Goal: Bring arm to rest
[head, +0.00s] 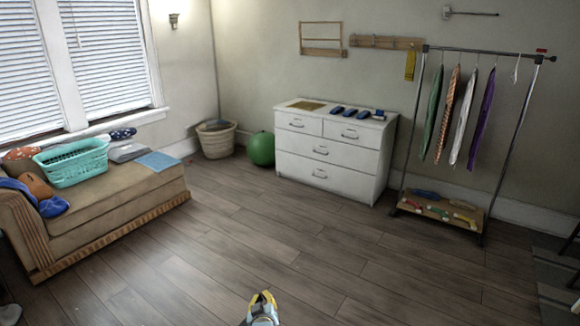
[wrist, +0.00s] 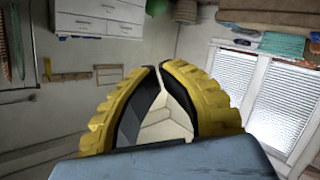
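My gripper (head: 262,296) shows at the bottom middle of the head view, with yellow fingers above the wooden floor. In the wrist view my gripper (wrist: 159,68) has its two yellow, black-lined fingers curved in toward each other. Their tips come together or nearly so, and nothing is seen between them. It looks shut and empty. Most of the arm is out of view.
Open wooden floor (head: 225,245) lies around my gripper. A couch (head: 110,215) with a teal basket (head: 73,163) stands left. A white dresser (head: 325,165), green ball (head: 261,149) and wicker basket (head: 216,141) stand behind. A clothes rack (head: 500,150) stands right.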

